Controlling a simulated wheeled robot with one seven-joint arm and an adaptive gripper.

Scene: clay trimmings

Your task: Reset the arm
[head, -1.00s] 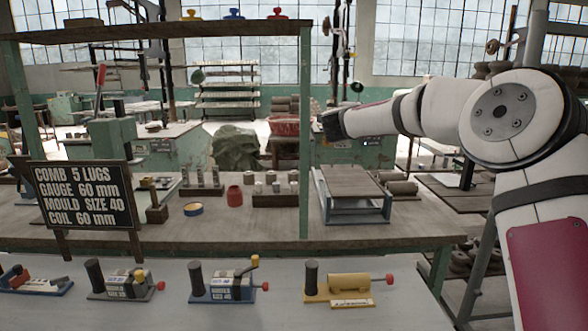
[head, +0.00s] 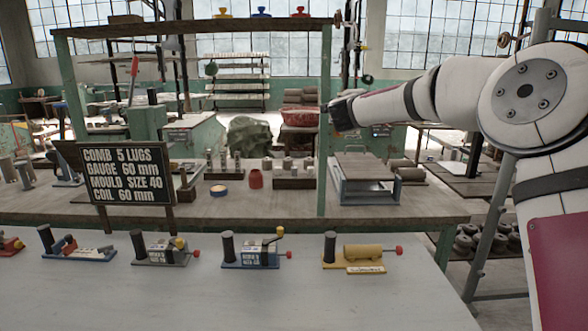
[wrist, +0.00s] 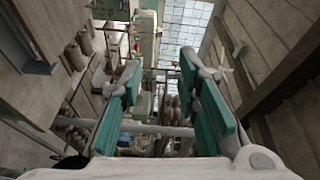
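My arm comes in from the right of the head view. It bends at a large round joint and reaches left, about level. Beyond the pads are the room and tall windows.
A grey table (head: 170,290) in front bears several small jigs, including a yellow one (head: 362,252). The rack post (head: 324,150) appears close to my gripper.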

